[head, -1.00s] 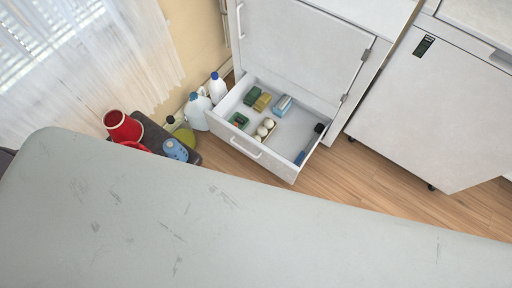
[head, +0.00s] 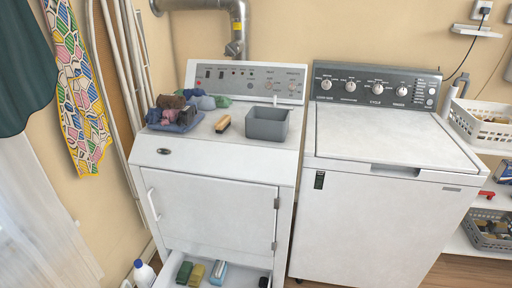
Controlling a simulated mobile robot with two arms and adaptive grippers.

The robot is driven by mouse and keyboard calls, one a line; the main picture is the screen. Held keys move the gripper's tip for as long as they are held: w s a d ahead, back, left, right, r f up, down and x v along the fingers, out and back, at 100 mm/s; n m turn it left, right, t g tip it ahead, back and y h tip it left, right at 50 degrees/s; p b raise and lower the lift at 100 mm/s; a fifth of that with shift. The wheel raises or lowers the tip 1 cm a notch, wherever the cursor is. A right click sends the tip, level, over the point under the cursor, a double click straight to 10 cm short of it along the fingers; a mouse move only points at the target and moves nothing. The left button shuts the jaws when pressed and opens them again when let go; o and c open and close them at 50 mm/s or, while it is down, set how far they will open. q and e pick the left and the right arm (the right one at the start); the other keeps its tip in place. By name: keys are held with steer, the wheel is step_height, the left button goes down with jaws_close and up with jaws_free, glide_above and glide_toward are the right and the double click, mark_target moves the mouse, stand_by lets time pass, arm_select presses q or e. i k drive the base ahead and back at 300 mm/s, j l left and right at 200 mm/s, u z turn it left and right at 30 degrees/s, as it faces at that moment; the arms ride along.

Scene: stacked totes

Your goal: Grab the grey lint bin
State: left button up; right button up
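The grey lint bin (head: 267,124) is a small open-topped rectangular box. It stands upright on the right part of the top of the white dryer (head: 217,147), in front of the control panel. Its inside floor is mostly hidden, so I cannot tell what is in it. Neither of my grippers shows in the head view.
A brush (head: 223,124) and a pile of folded cloths (head: 177,117) lie left of the bin. A washer (head: 384,137) stands to the right with a clear lid. The dryer's lower drawer (head: 256,274) is open, with sponges inside. A white basket (head: 485,128) sits on the right shelf.

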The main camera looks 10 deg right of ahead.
mark_target(261, 123)
steer(key=i+l+u, duration=0.1)
steer(key=l, duration=0.25)
steer(key=i+l+u, duration=0.1)
steer(key=i+l, duration=0.2)
steer(key=i+l+u, duration=0.1)
steer(key=l, duration=0.35)
steer(key=i+l+u, duration=0.1)
steer(key=i+l, duration=0.2)
steer(key=l, duration=0.1)
